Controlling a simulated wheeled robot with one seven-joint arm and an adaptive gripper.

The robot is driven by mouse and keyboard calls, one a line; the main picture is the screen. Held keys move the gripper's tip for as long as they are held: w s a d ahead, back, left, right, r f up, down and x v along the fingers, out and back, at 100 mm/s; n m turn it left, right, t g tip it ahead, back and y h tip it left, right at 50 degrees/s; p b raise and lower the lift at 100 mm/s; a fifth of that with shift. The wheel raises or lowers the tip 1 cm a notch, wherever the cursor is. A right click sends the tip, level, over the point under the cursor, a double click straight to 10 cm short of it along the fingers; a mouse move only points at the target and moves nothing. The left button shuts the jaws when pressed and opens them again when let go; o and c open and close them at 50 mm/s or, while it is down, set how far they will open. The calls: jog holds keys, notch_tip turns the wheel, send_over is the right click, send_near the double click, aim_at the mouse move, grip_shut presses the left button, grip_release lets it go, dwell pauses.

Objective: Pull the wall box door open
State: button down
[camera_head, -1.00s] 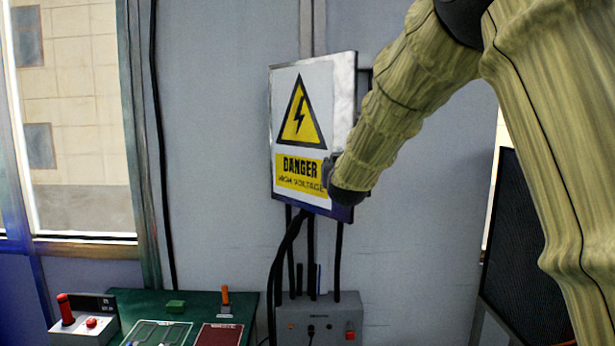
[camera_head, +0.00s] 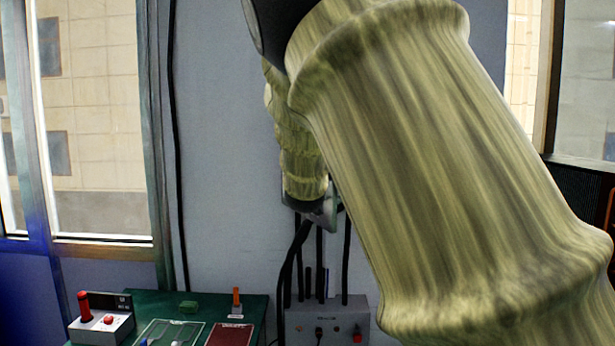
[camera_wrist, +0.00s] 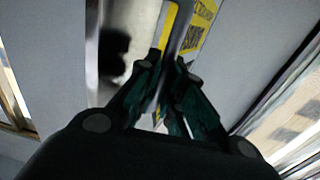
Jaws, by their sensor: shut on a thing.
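The wall box is mostly hidden behind my arm in the head view. Only a small grey corner of its door (camera_head: 327,213) shows below my wrist. In the wrist view the door (camera_wrist: 202,22) is seen steeply from the side, with part of its yellow danger label in sight. My gripper (camera_wrist: 165,72) has its dark fingers on either side of the door's edge and is shut on it. A pale surface with a dark blurred patch lies left of the fingers; I cannot tell if it is the box's inside. How far the door stands open is hidden.
Black cables run down to a grey control box (camera_head: 327,322) below the wall box. A green bench (camera_head: 255,303) with a red-lever unit (camera_head: 100,322) stands at the lower left. Windows flank the wall. My arm covers much of the head view's right half.

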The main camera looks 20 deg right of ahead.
jog(key=shift+a, duration=0.15)
dwell(0.3)
jog(key=c, duration=1.5)
grip_release()
jog(key=shift+s, duration=0.15)
jog(key=shift+a, duration=0.15)
